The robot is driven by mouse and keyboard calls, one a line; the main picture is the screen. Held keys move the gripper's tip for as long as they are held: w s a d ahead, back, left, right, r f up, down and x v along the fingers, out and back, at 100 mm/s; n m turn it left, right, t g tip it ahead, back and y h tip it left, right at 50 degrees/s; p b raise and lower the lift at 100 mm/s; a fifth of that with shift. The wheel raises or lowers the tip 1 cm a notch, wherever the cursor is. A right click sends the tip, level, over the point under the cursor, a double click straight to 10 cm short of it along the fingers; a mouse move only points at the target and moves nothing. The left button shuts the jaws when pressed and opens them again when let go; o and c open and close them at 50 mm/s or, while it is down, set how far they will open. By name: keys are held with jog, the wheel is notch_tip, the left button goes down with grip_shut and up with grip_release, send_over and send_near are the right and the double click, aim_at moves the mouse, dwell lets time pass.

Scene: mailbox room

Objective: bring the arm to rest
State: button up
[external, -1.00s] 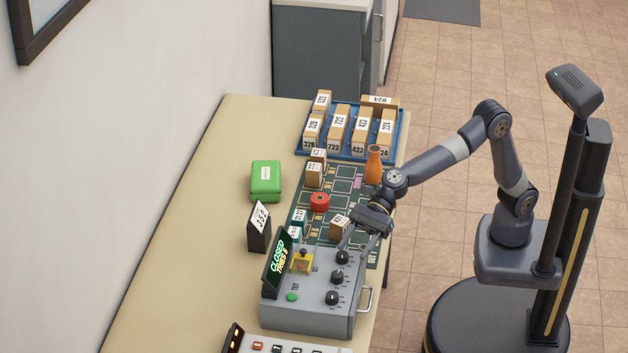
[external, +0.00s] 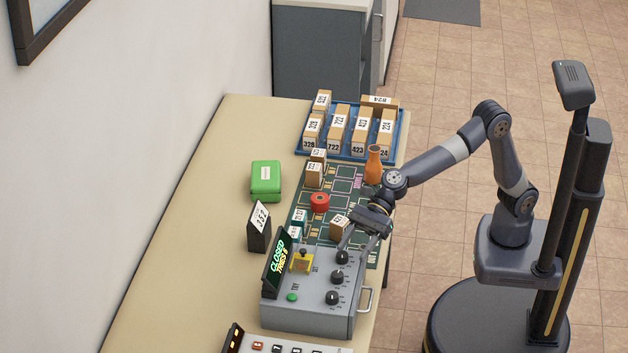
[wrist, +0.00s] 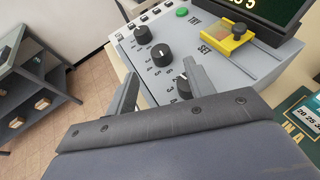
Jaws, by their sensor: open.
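My gripper (external: 359,243) is open and empty at the right end of the grey control box, close above its top knob. In the wrist view its two fingers (wrist: 158,95) stand apart, with the box and its black knobs beyond them. The right finger is beside the nearest knob; I cannot tell whether they touch. My arm (external: 436,160) is bent, reaching from my column on the right over the table edge.
Nearby are an orange vase (external: 374,166), a red round object (external: 320,202), a green box (external: 266,181) and a blue tray (external: 343,156) of parcels.

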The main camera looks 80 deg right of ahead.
aim_at(341, 280)
jog(key=x, duration=0.7)
jog(key=shift+a+f+p, duration=0.15)
jog(key=shift+a+p, duration=0.15)
jog(key=shift+d, duration=0.1)
jog(key=v, duration=1.1)
jog(key=shift+w+b, duration=0.1)
jog(key=shift+b, duration=0.25)
jog(key=x, duration=1.1)
jog(key=shift+a+p, duration=0.25)
jog(key=shift+p, duration=0.15)
jog(key=shift+m+t+h, duration=0.3)
jog(key=shift+m+t, duration=0.1)
jog(key=shift+m, duration=0.1)
jog(key=m+t+p, duration=0.1)
jog(key=m+t+h+p, duration=0.1)
jog(key=p, duration=0.1)
jog(key=shift+s+r+h, duration=0.2)
jog(key=shift+s+h, duration=0.1)
jog(key=m+t+h+p, duration=0.2)
jog(key=m+p, duration=0.1)
jog(key=p, duration=0.3)
jog(key=shift+a+t+h, duration=0.15)
jog(key=shift+t+h, duration=0.25)
jog(key=m+t+h+p, duration=0.1)
jog(key=m+h+p, duration=0.2)
jog(key=p, duration=0.5)
jog(key=shift+s+a+p, duration=0.15)
jog(key=shift+p, duration=0.25)
